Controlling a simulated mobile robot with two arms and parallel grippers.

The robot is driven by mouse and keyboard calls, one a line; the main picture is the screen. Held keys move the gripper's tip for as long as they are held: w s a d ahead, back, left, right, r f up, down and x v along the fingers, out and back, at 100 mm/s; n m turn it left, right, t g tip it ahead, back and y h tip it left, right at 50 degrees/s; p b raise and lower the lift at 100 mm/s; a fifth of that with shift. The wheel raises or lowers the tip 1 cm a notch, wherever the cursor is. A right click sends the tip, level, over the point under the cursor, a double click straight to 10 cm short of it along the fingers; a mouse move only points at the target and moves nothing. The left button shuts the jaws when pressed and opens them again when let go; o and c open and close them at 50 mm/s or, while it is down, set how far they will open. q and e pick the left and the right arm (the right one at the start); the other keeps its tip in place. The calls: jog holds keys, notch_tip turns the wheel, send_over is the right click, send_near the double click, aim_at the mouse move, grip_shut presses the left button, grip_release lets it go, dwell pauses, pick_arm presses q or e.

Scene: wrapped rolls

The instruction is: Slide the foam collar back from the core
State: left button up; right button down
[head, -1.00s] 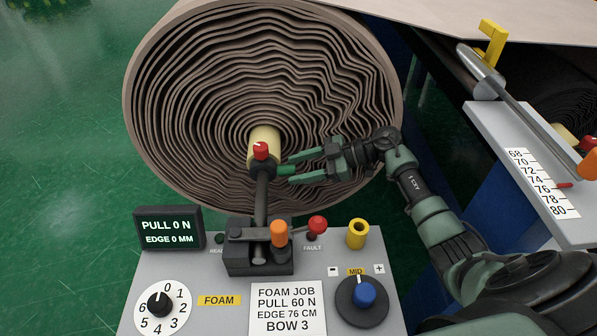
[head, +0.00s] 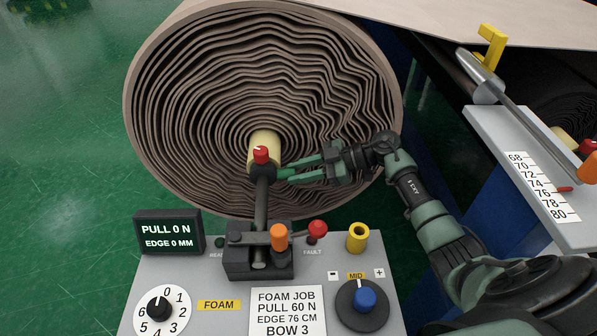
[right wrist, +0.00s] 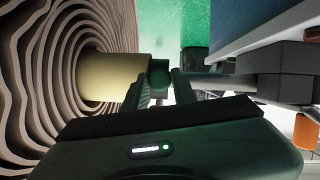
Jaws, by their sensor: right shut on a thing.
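The pale yellow core (head: 266,140) sticks out from the middle of the brown wrapped roll (head: 185,110). A dark collar (head: 259,171) with a red knob (head: 261,154) sits at the core's end on a dark shaft (head: 261,200). I see no clear gap between collar and core. My right gripper (head: 292,172) reaches in from the right and is shut on the collar's green side grip (head: 284,173). The right wrist view shows the green grip (right wrist: 160,73) between the fingers, beside the core (right wrist: 115,77). My left gripper is not in view.
A scaled ledge (head: 530,185) is at right.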

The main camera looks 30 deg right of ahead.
dwell(0.9)
jog(key=s+a+p, duration=0.3)
jog(key=s+p, duration=0.3)
jog(key=p, duration=0.2)
jog(key=shift+s+f+p, duration=0.15)
jog(key=shift+s+p, duration=0.15)
jog(key=shift+s, duration=0.05)
jog(key=c, duration=1.1)
grip_release()
jog(key=shift+w, duration=0.1)
